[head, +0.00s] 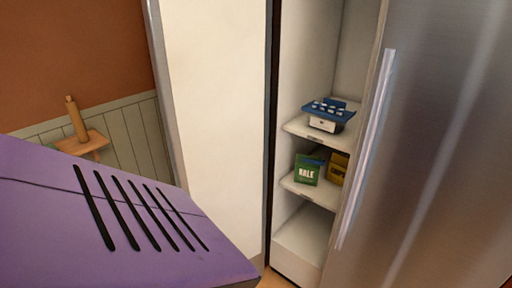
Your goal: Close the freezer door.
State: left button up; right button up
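The freezer door (217,130) appears to be the tall white panel with a grey outer edge at centre left. It stands open, swung out to the left. Beside it the compartment is open, with white shelves (300,130) showing. A stainless steel door (450,150) with a long vertical handle (365,150) covers the right side of the appliance. Neither of my grippers is in view. The lower part of the white panel is partly hidden at the lower left.
A blue and white item (328,115) stands on the upper shelf. A green packet (308,169) and a yellow-brown packet (338,169) sit on the shelf below. At the left, a wooden rolling pin-like object (76,119) stands on a small wooden surface (92,142) by the wall.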

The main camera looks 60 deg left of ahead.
aim_at(210, 60)
jog(key=j+z, duration=0.25)
jog(key=k+j+z, duration=0.2)
jog(key=j, duration=0.2)
jog(key=k+j, duration=0.15)
jog(key=j, duration=0.3)
jog(key=k+j, duration=0.1)
jog(key=j, duration=0.35)
jog(key=k+j, duration=0.15)
jog(key=j, duration=0.3)
jog(key=k+j, duration=0.15)
jog(key=j, duration=0.3)
jog(key=k+j, duration=0.1)
jog(key=j, duration=0.35)
jog(key=k+j, duration=0.15)
jog(key=j, duration=0.3)
jog(key=k+j, duration=0.15)
jog(key=j, duration=0.3)
jog(key=k+j, duration=0.1)
jog(key=j, duration=0.35)
jog(key=i+l+z, duration=0.15)
jog(key=i+j, duration=0.05)
